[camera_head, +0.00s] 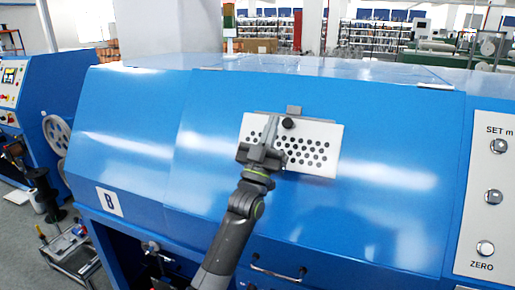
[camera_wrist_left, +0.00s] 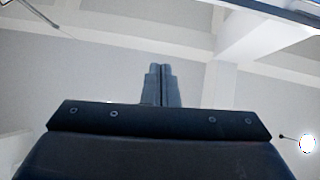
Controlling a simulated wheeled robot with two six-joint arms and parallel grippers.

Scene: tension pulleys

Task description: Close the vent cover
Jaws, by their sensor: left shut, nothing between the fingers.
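The vent cover (camera_head: 322,162) is a white plate with rows of round dark holes on the sloping blue front of the machine. A black knob (camera_head: 288,123) sits near its upper edge. A grey edge shows along its top, and I cannot tell how far it stands off the blue panel. My left gripper (camera_head: 271,122) is in front of the cover's left part, fingers pointing up, just left of the knob. It hides part of the plate; contact is unclear. Its fingers are shut and empty, pressed together in the left wrist view (camera_wrist_left: 160,84). My right gripper is out of view.
A small grey bracket (camera_head: 294,110) sits above the cover. The blue machine housing (camera_head: 400,125) is smooth around it. A handle (camera_head: 278,273) is low on the front, and a white panel with knobs (camera_head: 494,196) is at the right.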

